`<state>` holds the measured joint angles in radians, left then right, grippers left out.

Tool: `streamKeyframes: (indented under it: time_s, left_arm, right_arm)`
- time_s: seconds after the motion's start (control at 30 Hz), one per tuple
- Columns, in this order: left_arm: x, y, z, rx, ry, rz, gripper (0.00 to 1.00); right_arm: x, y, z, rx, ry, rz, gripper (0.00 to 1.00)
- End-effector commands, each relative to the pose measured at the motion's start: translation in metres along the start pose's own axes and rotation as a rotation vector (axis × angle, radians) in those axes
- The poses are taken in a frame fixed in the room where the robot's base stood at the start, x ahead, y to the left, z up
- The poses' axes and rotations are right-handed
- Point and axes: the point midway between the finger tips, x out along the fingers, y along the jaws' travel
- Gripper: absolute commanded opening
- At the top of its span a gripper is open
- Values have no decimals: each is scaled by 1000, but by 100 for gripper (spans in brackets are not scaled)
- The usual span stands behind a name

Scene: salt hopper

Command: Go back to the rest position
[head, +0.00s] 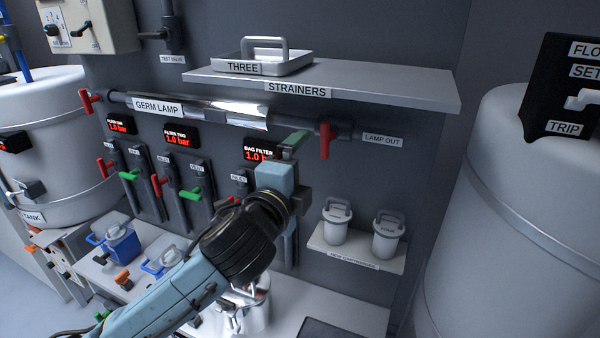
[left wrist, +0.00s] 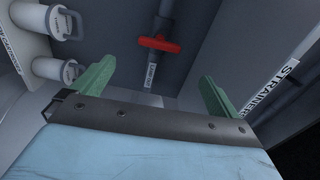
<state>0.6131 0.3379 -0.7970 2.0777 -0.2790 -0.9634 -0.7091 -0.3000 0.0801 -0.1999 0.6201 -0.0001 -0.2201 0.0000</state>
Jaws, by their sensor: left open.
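My left arm comes in from the lower left in the head view, and its gripper (head: 291,144) is raised in front of the wall panel, near the bag filter display. In the left wrist view the green fingers of this gripper (left wrist: 155,95) stand wide apart with nothing between them. The red lamp-out valve handle (head: 325,139) is just right of the gripper in the head view; a red valve handle also shows beyond the fingers in the left wrist view (left wrist: 159,43). My right gripper is in neither view.
The strainers shelf (head: 390,85) with a grey tray (head: 262,66) is above the gripper. Two white canisters (head: 337,226) stand on a small shelf (head: 357,260) to its right. A large grey tank (head: 510,220) is at the far right. Blue-trimmed containers (head: 123,243) stand on the bench at left.

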Motion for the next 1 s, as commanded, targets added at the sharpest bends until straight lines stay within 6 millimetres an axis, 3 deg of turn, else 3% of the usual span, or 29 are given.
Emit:
streamKeyframes:
  time_s: [0.3,0.43,0.57,0.67,0.9,1.0]
  left_arm:
    - [-1,1,0,-3,-1,3,99]
    - [-8,17,5,-77,-21,48,99]
    - [-30,62,20,-280,-94,169,99]
    - [-60,108,35,-484,-189,292,99]
    - [-158,210,66,-925,-499,563,99]
    - [-204,242,73,-1065,-642,651,99]
  right_arm:
    - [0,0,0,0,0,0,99]
    - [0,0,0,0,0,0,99]
    - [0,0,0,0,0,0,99]
    - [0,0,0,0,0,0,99]
    - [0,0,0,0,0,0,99]
    - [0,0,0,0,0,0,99]
